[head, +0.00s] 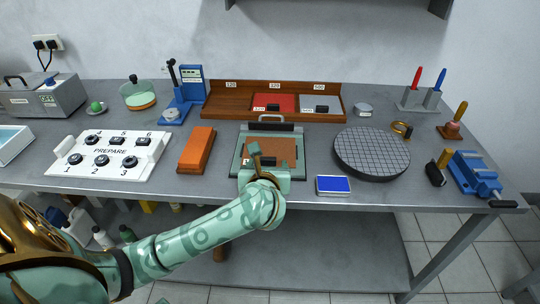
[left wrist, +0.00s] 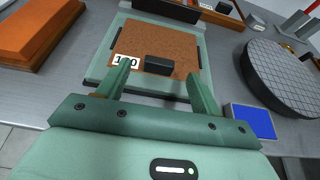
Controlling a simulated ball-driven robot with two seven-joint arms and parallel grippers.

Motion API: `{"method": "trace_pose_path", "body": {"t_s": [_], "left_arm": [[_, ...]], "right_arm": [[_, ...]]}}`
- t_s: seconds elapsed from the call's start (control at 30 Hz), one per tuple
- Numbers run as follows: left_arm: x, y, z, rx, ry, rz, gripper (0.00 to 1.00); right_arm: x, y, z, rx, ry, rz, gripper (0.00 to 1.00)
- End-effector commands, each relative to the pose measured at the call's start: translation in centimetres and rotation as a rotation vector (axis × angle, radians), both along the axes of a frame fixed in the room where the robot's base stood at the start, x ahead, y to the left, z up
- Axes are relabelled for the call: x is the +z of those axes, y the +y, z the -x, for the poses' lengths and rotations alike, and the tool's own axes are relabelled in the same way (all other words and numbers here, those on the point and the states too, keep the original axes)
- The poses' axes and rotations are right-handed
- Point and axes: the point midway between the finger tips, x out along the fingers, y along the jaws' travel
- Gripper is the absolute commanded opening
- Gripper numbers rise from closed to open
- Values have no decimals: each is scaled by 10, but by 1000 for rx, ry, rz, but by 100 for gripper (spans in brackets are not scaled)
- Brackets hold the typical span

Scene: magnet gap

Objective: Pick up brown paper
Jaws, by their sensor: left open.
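The brown paper (head: 276,149) lies flat on a green-grey board with a clamp bar at the table's front. A black block sits on the paper. In the left wrist view the brown paper (left wrist: 155,40) shows a white number label at its near left corner, partly covered by a finger. My left gripper (left wrist: 162,84) is open, with its fingers spread over the near edge of the paper and the black block between and beyond them. In the head view my left gripper (head: 262,166) hides the board's near part. I cannot tell whether the fingertips touch. My right gripper is not in view.
An orange block (head: 197,149) lies left of the board. A blue pad (head: 333,185) and a round gridded plate (head: 372,152) are to the right. Behind is a wooden rack (head: 222,102) with red and grey sheets. A numbered white panel (head: 143,168) stands further left.

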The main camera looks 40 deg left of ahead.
Motion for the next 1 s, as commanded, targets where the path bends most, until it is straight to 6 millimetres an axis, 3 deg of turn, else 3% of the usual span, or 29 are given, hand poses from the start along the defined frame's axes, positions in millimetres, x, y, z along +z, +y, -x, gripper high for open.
{"method": "trace_pose_path", "body": {"t_s": [0.2,0.47,0.67,1.0], "left_arm": [[-16,17,-26,2,3,-3,65],[-15,19,-30,1,1,-1,65],[-15,19,-29,1,1,-1,18],[-12,19,-29,1,0,0,17]], "right_arm": [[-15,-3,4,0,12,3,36],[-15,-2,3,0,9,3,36],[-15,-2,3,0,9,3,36],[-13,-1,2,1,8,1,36]]}}
